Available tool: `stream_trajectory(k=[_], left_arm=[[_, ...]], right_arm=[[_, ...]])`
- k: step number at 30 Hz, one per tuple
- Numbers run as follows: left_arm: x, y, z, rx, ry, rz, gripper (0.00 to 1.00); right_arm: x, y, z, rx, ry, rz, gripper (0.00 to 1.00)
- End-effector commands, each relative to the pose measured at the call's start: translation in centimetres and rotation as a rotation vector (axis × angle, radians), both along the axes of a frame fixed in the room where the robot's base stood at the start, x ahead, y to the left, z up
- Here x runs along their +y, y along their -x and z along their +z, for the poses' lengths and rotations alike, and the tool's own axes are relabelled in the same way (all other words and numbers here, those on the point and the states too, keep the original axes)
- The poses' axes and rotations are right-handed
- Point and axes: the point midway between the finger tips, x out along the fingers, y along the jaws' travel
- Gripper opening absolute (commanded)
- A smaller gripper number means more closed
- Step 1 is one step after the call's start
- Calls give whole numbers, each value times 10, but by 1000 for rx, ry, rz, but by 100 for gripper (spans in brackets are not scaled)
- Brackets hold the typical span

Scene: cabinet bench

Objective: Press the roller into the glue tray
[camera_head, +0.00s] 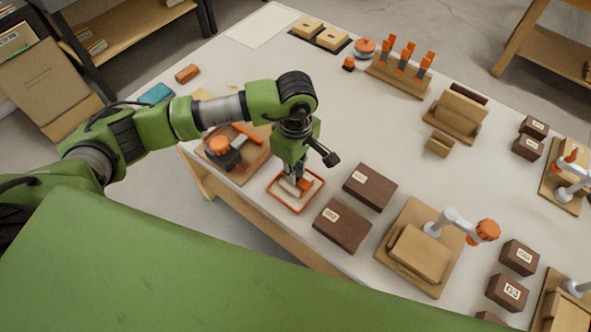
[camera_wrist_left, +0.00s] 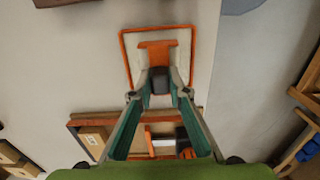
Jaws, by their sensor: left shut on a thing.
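The glue tray is a shallow tray with an orange rim and pale inside (camera_head: 298,207), at the front edge of the bench. It also shows in the left wrist view (camera_wrist_left: 123,62). My left gripper (camera_head: 295,177) points down over the tray. In the left wrist view its fingers (camera_wrist_left: 160,92) are shut on the dark handle of the roller. The roller's orange part (camera_wrist_left: 157,47) lies over the tray's inside; in the head view the roller (camera_head: 304,183) is partly hidden by the gripper. I cannot tell whether it touches the tray floor. My right gripper is not in view.
A wooden tray with an orange-topped tool (camera_head: 220,146) stands just left of the glue tray. Brown boxes (camera_head: 370,187) (camera_head: 342,225) stand close on its right. A wooden fixture with a grey clamp (camera_head: 418,254) is farther right. The bench middle behind is clear.

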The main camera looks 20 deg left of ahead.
Motion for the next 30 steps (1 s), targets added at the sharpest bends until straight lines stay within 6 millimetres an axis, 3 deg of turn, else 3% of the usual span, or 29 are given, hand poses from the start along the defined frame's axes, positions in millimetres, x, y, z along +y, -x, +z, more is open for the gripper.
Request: stream_trajectory(k=[19, 30], left_arm=[[0, -2, 56, -6, 2, 1, 0], [0, -2, 61, -5, 1, 1, 0]], right_arm=[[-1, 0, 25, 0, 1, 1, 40], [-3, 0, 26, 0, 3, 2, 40]])
